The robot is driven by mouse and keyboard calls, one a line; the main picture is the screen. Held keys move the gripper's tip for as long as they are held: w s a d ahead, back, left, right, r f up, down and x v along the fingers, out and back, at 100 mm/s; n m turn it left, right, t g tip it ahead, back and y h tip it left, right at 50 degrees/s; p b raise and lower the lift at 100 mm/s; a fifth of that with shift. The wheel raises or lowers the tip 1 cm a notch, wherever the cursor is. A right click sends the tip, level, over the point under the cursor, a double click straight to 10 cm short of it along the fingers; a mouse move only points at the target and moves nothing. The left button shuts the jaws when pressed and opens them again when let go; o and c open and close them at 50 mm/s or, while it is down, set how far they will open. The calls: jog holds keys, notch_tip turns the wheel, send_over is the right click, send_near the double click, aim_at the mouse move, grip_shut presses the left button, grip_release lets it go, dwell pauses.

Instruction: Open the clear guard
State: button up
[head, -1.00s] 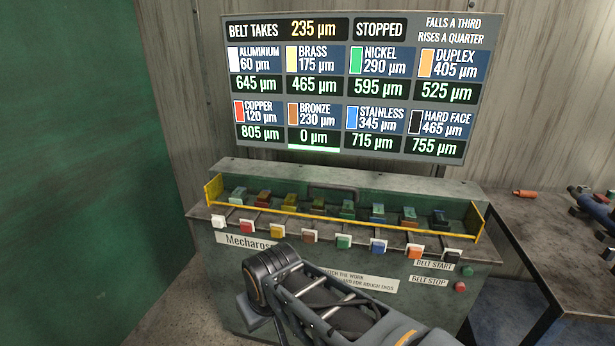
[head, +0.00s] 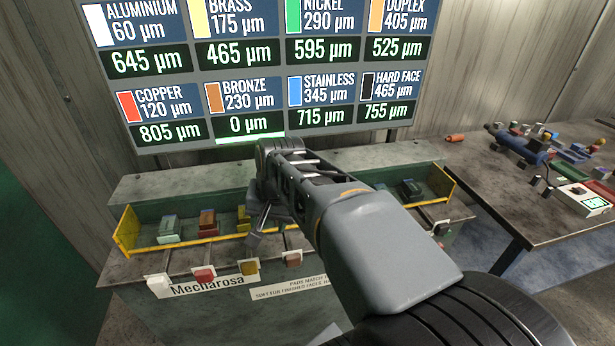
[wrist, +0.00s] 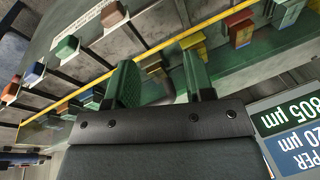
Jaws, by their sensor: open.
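The clear guard runs along the front of the pad trough, with a yellow lower bar (head: 200,241) and yellow end pieces. It appears lowered, and its pane is hard to make out. My gripper (head: 263,225) is at the middle of the trough front, largely hidden behind my arm in the head view. The yellow bar (wrist: 215,23) passes close by the fingertips. I cannot tell whether they touch it.
Coloured blocks (head: 169,228) sit inside the trough, and coloured buttons (head: 204,274) line the front below it. A display (head: 250,75) stands behind. A side table (head: 480,185) with tools is at the right. My arm covers the trough's middle.

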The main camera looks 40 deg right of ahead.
jog(key=w+d+r+m+y, duration=0.1)
jog(key=d+r+m, duration=0.2)
jog(key=d+m, duration=0.25)
jog(key=w+d+r+m+t+y+p, duration=0.1)
jog(key=d+r+m, duration=0.25)
jog(key=d, duration=0.35)
jog(key=w+d+r+m, duration=0.1)
jog(key=d+r+m, duration=0.2)
jog(key=d+m, duration=0.3)
jog(key=x, duration=1.3)
jog(key=shift+a+f, duration=0.1)
jog(key=shift+a, duration=0.1)
grip_shut()
